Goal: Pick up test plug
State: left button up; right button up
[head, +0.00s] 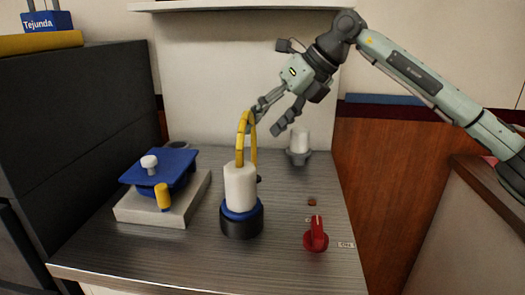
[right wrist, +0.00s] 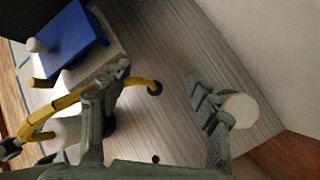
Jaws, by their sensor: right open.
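A white cylinder (head: 240,187) with a yellow cable (head: 241,140) arching from its top stands upright in a blue-ringed black base (head: 241,222) on the counter; it looks like the test plug. In the right wrist view the cable (right wrist: 138,82) runs to a dark round spot on the counter, and the left finger crosses in front of it. My right gripper (head: 268,118) is open and empty, above and behind the white cylinder, near the top of the cable loop. Whether it touches the cable I cannot tell. My left gripper is not in view.
A second white cylinder (head: 299,140) in a grey base stands at the back right; it also shows beside the right finger in the wrist view (right wrist: 240,110). A blue-topped device (head: 160,167) sits at left, a red knob (head: 316,236) at front right. A wall panel closes the back.

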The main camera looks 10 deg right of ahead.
aim_at(302, 130)
jog(key=d+h, duration=0.1)
jog(key=d, duration=0.2)
jog(key=w+d+r+h, duration=0.1)
jog(key=d+h, duration=0.1)
jog(key=d, duration=0.1)
jog(key=d+r+h, duration=0.1)
jog(key=d, duration=0.2)
jog(key=shift+w+d+m+h, duration=0.15)
jog(key=shift+m+h, duration=0.15)
jog(key=shift+m, duration=0.1)
jog(key=shift+w+d+f, duration=0.1)
jog(key=shift+d, duration=0.15)
jog(key=shift+x, duration=1.4)
jog(key=p+x, duration=0.1)
jog(key=x, duration=0.3)
jog(key=shift+w+f, duration=0.15)
jog(key=shift+w, duration=0.05)
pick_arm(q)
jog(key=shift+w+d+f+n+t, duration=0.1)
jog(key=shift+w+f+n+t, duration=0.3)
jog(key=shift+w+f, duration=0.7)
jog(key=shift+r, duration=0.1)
pick_arm(e)
jog(key=shift+c, duration=0.3)
jog(key=c, duration=1.3)
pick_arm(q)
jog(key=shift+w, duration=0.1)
pick_arm(e)
jog(key=shift+r, duration=0.2)
